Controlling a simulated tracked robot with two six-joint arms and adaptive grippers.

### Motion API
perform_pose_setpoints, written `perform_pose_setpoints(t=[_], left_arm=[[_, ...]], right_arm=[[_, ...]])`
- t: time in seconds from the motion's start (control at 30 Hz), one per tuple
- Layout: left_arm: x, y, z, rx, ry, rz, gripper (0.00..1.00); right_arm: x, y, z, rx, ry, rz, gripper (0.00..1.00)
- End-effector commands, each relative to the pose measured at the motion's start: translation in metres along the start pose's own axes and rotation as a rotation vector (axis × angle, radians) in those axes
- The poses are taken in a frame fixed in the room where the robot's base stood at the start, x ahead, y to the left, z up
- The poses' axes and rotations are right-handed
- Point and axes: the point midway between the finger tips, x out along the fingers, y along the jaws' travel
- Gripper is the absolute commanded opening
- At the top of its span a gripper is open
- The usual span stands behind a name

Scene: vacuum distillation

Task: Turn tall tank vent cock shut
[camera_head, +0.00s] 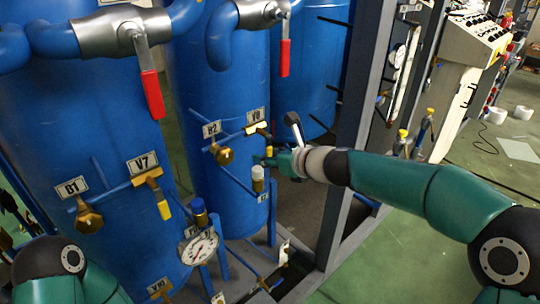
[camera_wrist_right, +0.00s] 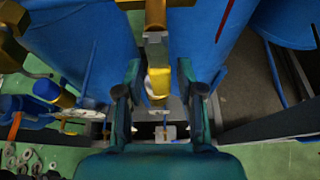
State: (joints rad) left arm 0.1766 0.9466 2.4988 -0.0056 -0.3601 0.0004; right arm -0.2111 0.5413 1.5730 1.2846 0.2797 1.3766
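The cock at the V8 label (camera_head: 256,115) on the middle blue tank (camera_head: 215,100) has a brass body (camera_head: 257,128) and a yellow-tipped handle (camera_head: 268,151) that hangs down, partly hidden by my gripper. My right gripper (camera_head: 278,160) is at this handle, just right of the tank. In the right wrist view my right gripper (camera_wrist_right: 160,80) is open, with one finger on each side of the yellow handle (camera_wrist_right: 158,82); a gap shows beside it. I cannot tell which cock is the tall tank vent. My left gripper is out of view; only my left arm shows at lower left.
The left tank carries a V7 cock (camera_head: 147,178) with a yellow handle and a brass B1 fitting (camera_head: 88,220). A brass B2 fitting (camera_head: 224,155), a pressure gauge (camera_head: 199,246) and a white-capped fitting (camera_head: 258,178) are close by. A grey frame post (camera_head: 362,90) stands behind my right arm.

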Motion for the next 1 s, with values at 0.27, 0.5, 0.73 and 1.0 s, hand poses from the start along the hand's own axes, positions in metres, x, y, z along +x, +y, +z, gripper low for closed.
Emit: perform_pose_setpoints(t=[0.27, 0.5, 0.73, 1.0], left_arm=[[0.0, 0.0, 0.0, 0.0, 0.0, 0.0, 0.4], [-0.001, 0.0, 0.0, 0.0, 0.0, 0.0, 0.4], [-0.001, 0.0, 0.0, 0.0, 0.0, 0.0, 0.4], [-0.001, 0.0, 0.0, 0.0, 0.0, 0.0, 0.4]], right_arm=[[-0.001, -0.001, 0.001, -0.003, -0.002, -0.003, 0.44], [-0.018, -0.002, 0.002, -0.004, -0.003, -0.004, 0.44], [-0.061, -0.002, 0.002, -0.003, -0.004, -0.006, 0.44], [-0.107, -0.002, 0.0, -0.003, -0.003, -0.004, 0.44]])
